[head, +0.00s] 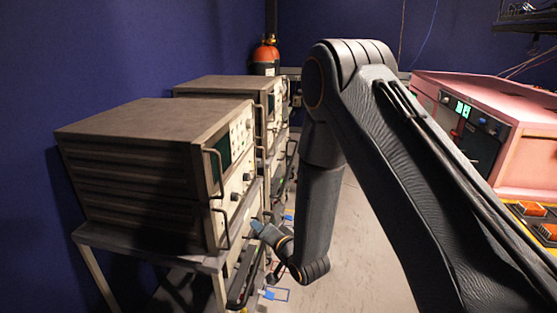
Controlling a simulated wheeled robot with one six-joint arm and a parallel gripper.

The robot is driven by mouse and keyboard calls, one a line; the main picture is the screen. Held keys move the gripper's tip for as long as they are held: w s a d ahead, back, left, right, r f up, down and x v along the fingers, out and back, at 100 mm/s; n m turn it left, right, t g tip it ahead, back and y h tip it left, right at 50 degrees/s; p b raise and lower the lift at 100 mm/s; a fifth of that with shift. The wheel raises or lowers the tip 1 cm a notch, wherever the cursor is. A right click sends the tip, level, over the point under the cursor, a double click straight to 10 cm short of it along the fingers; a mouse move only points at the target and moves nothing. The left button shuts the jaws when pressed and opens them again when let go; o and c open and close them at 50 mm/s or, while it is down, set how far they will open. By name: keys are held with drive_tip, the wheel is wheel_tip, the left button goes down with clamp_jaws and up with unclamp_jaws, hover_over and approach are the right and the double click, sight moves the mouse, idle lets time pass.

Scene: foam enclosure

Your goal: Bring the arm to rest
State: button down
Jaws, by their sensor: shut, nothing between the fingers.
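My arm rises from the lower right, bends at a high elbow and drops its forearm down the middle of the head view. At the lower end the wrist turns back up and to the left. My gripper (257,227) is small there, with a pale bluish tip, in front of the instrument rack's right side. It is shut and nothing shows in it. Its fingers are hard to make out. I cannot tell whether it touches the rack.
Grey instruments with front handles (155,150) stand on a metal frame (97,275) at the left. An orange cylinder (266,52) stands behind. A pink instrument case (500,110) is at the right, near orange buttons (530,209).

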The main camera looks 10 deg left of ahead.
drive_tip(key=s+d+r+n+g+h, duration=0.1)
drive_tip(key=s+d+r+g+h, duration=0.2)
drive_tip(key=d, duration=0.8)
drive_tip(key=d+r+n+g+h, duration=0.15)
drive_tip(key=d+h, duration=0.25)
drive_tip(key=d, duration=0.6)
drive_tip(key=s+d+r+g+h, duration=0.1)
drive_tip(key=s+d+r+g, duration=0.1)
drive_tip(key=s+d, duration=0.4)
drive_tip(key=s+d+r+g+h, duration=0.1)
drive_tip(key=s+d+r+g, duration=0.2)
drive_tip(key=s, duration=1.2)
drive_tip(key=d, duration=0.3)
drive_tip(key=shift+d+r+n+h+b, duration=0.3)
drive_tip(key=shift+d+r+n+b, duration=0.05)
drive_tip(key=shift+b, duration=0.05)
drive_tip(key=shift+g, duration=0.25)
